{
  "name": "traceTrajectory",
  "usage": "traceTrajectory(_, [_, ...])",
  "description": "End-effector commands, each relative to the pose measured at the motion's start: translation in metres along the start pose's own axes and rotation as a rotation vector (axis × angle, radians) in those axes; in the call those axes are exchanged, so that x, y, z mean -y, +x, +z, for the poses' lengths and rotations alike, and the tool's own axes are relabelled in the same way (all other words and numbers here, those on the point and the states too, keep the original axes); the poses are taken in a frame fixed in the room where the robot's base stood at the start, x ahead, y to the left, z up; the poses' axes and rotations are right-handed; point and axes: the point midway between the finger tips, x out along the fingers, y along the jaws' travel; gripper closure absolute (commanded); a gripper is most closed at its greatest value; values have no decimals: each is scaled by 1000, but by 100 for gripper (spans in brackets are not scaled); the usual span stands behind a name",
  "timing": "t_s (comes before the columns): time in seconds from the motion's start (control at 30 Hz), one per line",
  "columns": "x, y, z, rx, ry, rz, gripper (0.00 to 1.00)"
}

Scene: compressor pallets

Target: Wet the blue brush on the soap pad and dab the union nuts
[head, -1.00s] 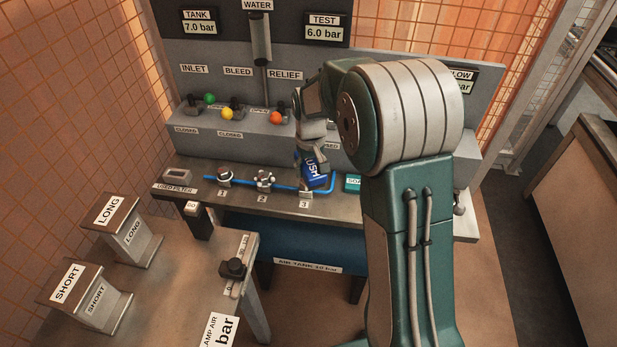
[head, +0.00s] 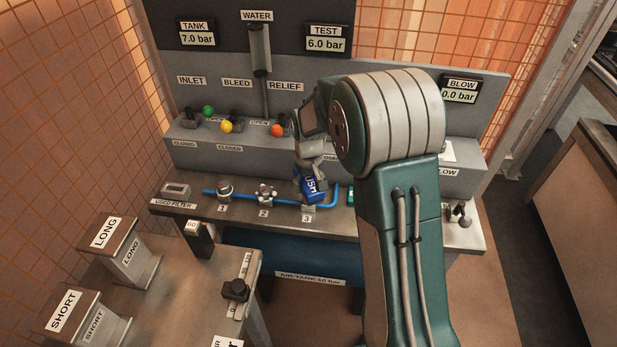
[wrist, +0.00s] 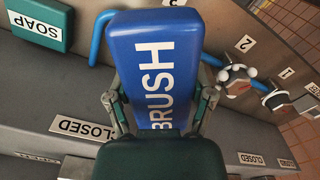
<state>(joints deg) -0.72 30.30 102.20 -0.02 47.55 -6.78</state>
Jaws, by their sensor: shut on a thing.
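My gripper (head: 311,172) is shut on the blue brush (head: 314,190), a block marked BRUSH in the wrist view (wrist: 155,60). The brush is tilted over union nut position 3 and hides most of that nut; I cannot tell whether they touch. Union nut 1 (head: 225,187) and union nut 2 (head: 265,194) sit on the blue pipe to the left, and nut 2 also shows in the wrist view (wrist: 237,79). The teal soap pad (head: 351,196) is mostly hidden behind my arm; the wrist view shows it clearly (wrist: 38,24), apart from the brush.
A valve block with green (head: 208,111), yellow (head: 227,126) and orange (head: 277,130) knobs stands behind the pipe. The used filter tray (head: 176,188) is at the bench's left end. LONG (head: 106,232) and SHORT (head: 66,311) stands are on the front-left table.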

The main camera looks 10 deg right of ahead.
Motion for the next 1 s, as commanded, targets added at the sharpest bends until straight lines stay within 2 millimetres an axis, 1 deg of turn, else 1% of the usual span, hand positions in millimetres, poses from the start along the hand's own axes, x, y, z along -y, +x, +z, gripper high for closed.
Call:
traceTrajectory(0.13, [0, 5, 0, -1, 0, 0, 83])
traceTrajectory(0.57, [0, 6, 0, -1, 0, 0, 83])
traceTrajectory(1.0, [0, 13, 0, 0, 0, 0, 83])
